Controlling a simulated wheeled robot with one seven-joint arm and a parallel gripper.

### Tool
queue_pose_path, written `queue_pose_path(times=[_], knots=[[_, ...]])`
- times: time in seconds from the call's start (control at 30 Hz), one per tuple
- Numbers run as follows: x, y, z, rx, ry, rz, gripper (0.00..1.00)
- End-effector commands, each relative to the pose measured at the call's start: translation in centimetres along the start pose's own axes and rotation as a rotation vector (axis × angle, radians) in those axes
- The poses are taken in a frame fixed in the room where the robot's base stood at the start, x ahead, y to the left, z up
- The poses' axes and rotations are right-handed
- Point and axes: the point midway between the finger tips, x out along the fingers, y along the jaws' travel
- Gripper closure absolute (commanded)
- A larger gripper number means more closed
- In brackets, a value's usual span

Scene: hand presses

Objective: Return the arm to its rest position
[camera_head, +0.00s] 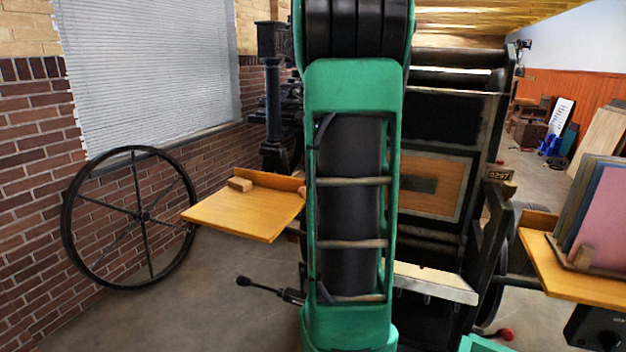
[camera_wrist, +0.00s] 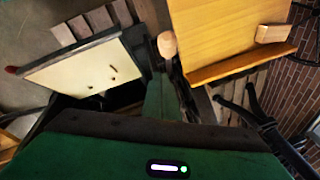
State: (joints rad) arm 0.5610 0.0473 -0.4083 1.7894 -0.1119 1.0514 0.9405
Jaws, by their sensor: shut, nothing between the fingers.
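My green arm (camera_head: 350,334) stands upright through the middle of the head view and hides part of the black hand press (camera_head: 452,115) behind it. My gripper is not visible in the head view. In the wrist view its green body fills the bottom edge, and the narrow green fingers (camera_wrist: 162,92) are shut and empty. A round wooden knob (camera_wrist: 167,44) shows just beyond the fingertips; I cannot tell the exact gap. A wooden shelf (camera_wrist: 225,35) with a small block (camera_wrist: 272,33) lies to the right of the fingers, and a pale board (camera_wrist: 85,68) to the left.
The wooden side shelf (camera_head: 245,212) juts out left of my arm. A spoked wheel (camera_head: 143,216) leans by the brick wall. At right, another shelf (camera_head: 575,285) carries upright coloured panels (camera_head: 607,220). Open floor (camera_head: 200,310) lies at lower left.

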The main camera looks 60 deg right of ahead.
Motion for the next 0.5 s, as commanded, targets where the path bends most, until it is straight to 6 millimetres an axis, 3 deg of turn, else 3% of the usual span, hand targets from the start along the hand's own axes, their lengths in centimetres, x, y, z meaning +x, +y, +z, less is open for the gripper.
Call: queue_pose_path(times=[0.2, 0.5], knots=[[-4.3, 0.6, 1.1, 0.003, 0.006, -0.007, 1.0], [-7.0, 1.0, 2.0, 0.003, 0.005, -0.005, 1.0]])
